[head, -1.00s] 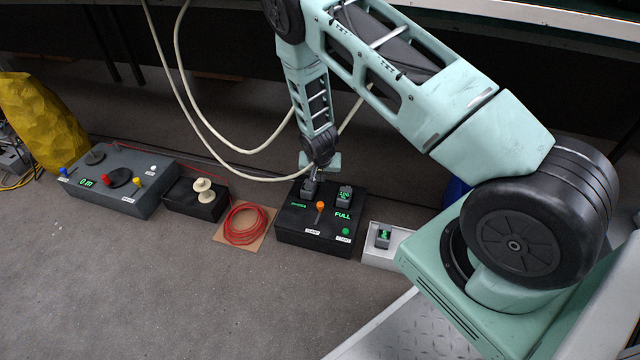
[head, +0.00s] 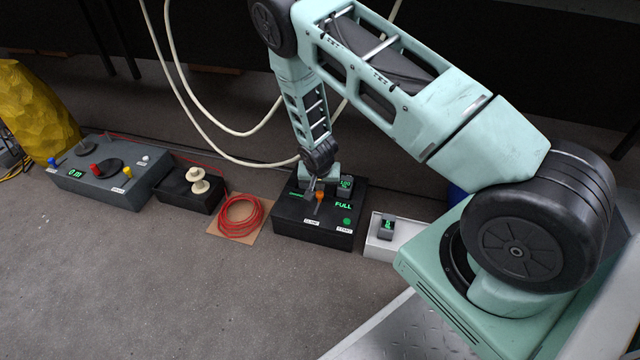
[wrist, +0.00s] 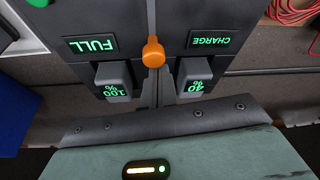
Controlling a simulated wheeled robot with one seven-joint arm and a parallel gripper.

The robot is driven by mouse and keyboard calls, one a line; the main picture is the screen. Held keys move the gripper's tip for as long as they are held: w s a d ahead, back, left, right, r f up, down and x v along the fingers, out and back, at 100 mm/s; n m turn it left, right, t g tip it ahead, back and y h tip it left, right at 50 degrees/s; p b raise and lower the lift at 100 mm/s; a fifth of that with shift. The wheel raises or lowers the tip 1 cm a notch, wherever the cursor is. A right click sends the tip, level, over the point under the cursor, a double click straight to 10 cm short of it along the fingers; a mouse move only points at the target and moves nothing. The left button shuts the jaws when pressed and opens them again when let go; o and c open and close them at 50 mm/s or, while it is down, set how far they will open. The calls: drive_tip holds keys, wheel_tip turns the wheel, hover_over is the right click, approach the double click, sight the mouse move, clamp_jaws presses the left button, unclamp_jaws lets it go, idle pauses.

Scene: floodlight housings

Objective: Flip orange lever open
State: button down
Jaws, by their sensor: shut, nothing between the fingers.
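The orange lever (head: 320,196) stands on top of a black box (head: 292,227) with green displays. In the wrist view its orange knob (wrist: 153,51) is at the upper middle, at the end of a pale slot or strip. My gripper (head: 312,190) is low over the box, just left of the lever in the head view. In the wrist view the shut fingers (wrist: 155,80) are right beside the knob, between two grey battery blocks. Nothing is held. I cannot tell whether the fingertips touch the lever.
The battery blocks read 100 % (wrist: 113,82) and 40 % (wrist: 194,78). A white box (head: 378,246) is close on the right. A red cable coil (head: 240,216), a black box with cream knobs (head: 181,203) and a grey control box (head: 108,192) lie left. The floor in front is clear.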

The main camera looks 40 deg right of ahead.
drive_tip(key=s+a+p, duration=0.3)
drive_tip(key=shift+a+r, duration=0.15)
drive_tip(key=shift+a, duration=0.15)
drive_tip(key=shift+s+a, duration=0.15)
drive_tip(key=shift+a, duration=0.1)
drive_tip(key=shift+f, duration=0.2)
